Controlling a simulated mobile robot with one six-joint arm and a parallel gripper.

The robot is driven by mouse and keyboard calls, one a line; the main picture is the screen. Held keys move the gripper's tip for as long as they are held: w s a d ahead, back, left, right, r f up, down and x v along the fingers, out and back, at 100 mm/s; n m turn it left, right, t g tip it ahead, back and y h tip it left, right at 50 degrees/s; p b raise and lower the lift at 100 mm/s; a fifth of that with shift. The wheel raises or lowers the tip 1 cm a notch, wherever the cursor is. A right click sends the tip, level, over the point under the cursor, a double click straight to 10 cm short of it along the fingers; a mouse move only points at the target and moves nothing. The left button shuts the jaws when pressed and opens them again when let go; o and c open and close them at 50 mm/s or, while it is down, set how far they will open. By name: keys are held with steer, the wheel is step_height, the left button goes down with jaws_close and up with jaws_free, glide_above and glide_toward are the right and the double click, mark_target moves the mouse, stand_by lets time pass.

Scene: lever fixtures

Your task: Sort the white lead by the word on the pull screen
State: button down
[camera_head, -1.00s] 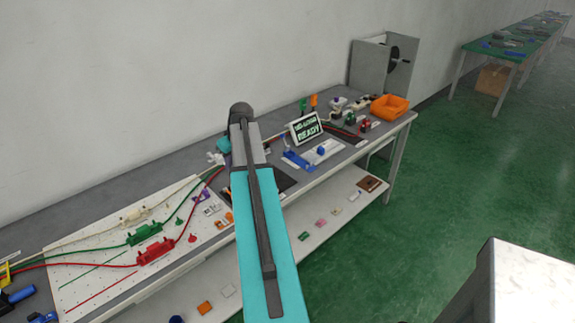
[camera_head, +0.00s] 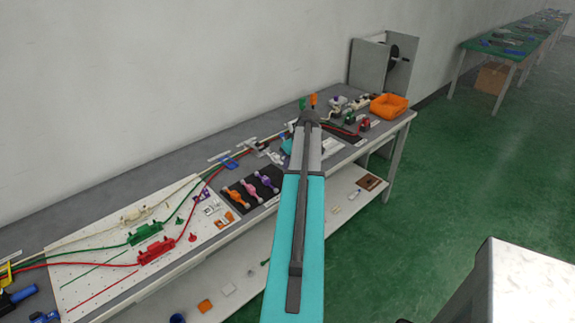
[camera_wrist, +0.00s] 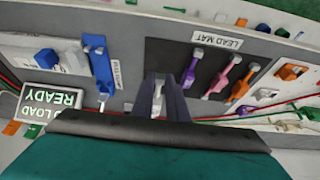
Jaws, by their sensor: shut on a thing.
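My gripper (camera_wrist: 160,98) points down over the bench in the wrist view, its fingers close together. A small whitish piece (camera_wrist: 158,84), which looks like part of the white lead, shows between the fingertips; the rest of it is hidden. The pull screen (camera_wrist: 51,97) appears upside down at the left of the wrist view, with READY on its lower line and a smaller line ending in LOAD. The lead mat (camera_wrist: 214,58) lies right of the gripper, with purple (camera_wrist: 189,75), pink (camera_wrist: 222,77) and orange (camera_wrist: 243,83) leads. In the head view my arm hides the gripper and screen.
A blue lever-like fixture (camera_wrist: 100,68) stands left of the gripper in the wrist view. The head view shows a pegboard (camera_head: 100,285) with white, green and red cable holders at the left. An orange bin (camera_head: 389,106) stands at the bench's far right end.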

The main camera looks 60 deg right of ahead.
steer(key=shift+s, duration=0.1)
steer(key=shift+s+f+b, duration=0.1)
steer(key=shift+f+b, duration=0.85)
steer(key=shift+f, duration=0.5)
steer(key=shift+f+b, duration=1.3)
steer(key=shift+f, duration=0.8)
stand_by(1.7)
steer(key=c, duration=1.7)
jaws_free()
steer(key=shift+o, duration=0.6)
